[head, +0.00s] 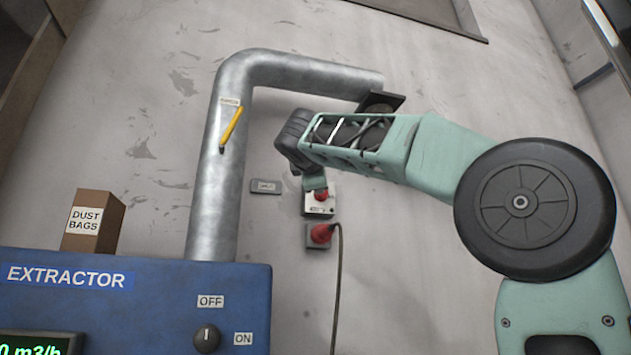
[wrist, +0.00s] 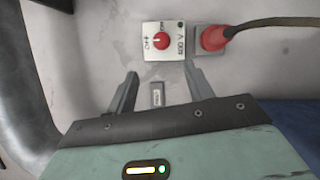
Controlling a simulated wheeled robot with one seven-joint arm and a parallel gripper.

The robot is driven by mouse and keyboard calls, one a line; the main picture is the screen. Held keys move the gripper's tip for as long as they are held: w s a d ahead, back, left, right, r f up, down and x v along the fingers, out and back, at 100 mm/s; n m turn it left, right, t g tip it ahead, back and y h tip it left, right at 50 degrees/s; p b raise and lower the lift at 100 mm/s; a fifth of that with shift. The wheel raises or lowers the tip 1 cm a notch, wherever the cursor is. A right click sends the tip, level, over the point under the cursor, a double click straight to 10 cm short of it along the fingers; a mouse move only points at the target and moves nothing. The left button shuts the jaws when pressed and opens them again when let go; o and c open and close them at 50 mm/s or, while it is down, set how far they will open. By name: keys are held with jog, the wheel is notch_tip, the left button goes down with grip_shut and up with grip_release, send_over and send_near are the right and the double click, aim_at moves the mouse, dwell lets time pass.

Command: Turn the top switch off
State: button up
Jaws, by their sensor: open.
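A white switch box (wrist: 163,53) with a round red knob (wrist: 161,41) is on the wall, with an OFF mark and a 400 V mark. In the head view the switch box (head: 318,207) is partly hidden behind my gripper (head: 316,184). In the wrist view my gripper (wrist: 161,72) is open and empty, its two fingers spread apart below the box. The fingers are apart from the knob in that picture. The knob's exact pointing direction is too small to tell.
A red plug (head: 321,233) with a dark cable sits in a socket below the switch box. A small grey label plate (head: 265,186) is on the wall. A metal pipe (head: 213,175) with a yellow lever and the blue extractor panel (head: 140,300) with its black knob stand left.

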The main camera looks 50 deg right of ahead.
jog(key=shift+v, duration=1.1)
